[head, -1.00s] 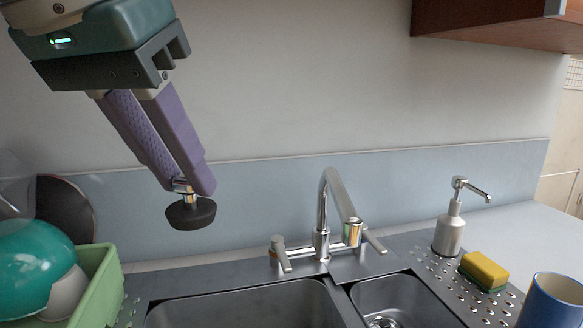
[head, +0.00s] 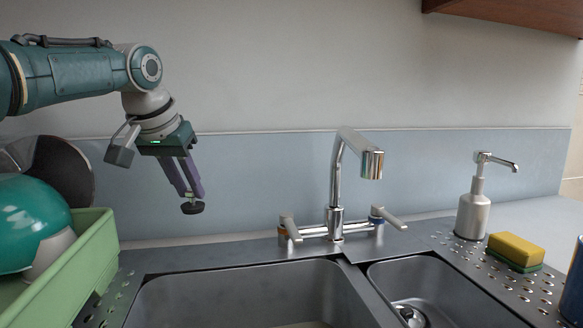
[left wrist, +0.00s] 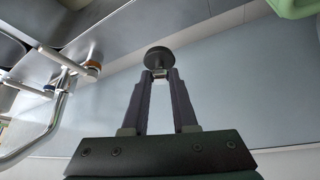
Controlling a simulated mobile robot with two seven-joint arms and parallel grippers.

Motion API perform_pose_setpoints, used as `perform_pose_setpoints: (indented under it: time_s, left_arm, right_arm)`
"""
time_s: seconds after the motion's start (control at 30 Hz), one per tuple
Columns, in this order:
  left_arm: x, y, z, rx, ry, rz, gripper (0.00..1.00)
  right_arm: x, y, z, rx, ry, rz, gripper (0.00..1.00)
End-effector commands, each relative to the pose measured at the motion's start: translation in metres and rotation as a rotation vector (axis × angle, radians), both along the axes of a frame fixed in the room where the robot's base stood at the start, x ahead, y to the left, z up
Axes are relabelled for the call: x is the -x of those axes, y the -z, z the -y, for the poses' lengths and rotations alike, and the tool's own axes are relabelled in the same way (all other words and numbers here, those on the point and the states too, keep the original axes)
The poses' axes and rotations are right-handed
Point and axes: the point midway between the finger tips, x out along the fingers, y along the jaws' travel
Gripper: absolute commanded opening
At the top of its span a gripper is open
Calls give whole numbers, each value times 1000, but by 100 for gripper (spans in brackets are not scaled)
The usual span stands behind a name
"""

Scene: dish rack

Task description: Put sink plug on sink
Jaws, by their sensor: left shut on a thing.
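The sink plug (head: 192,208) is a dark disc with a small metal stem. My left gripper (head: 189,195) is shut on its stem, with the disc hanging below the fingertips. In the left wrist view the plug (left wrist: 158,59) shows at the tips of the left gripper (left wrist: 158,80). The plug is in the air, near the back wall and left of the tap. The sink has a large left basin (head: 240,295) and a smaller right basin (head: 430,290) with a metal drain (head: 409,315). My right gripper is not in view.
The chrome tap (head: 336,200) stands behind the basins. A soap dispenser (head: 473,205), a yellow and green sponge (head: 516,250) and a blue cup (head: 574,285) are at the right. A green rack (head: 75,265) holding a teal bowl (head: 30,225) is at the left.

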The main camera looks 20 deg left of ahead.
Motion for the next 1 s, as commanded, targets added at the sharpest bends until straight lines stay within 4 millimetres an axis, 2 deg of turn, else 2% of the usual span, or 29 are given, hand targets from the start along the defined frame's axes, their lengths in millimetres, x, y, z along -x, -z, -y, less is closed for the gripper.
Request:
perform_pose_setpoints:
  time_s: [0.03, 0.17, 0.53, 0.73, 0.8, 1.0]
  left_arm:
    - [1, 12, -7, 2, -6, -2, 0]
    - [3, 22, -16, 1, -7, -1, 0]
    - [3, 22, -17, 1, -8, -2, 0]
    - [4, 20, -17, 6, -10, -1, 0]
    - [4, 33, -17, 5, -9, 0, 0]
    - [4, 56, -17, 6, -8, -1, 0]
  right_arm:
    - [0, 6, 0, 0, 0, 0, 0]
    - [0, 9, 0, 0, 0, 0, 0]
    - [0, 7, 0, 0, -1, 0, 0]
    - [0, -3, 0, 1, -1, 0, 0]
    - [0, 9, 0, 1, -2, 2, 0]
    - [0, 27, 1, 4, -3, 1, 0]
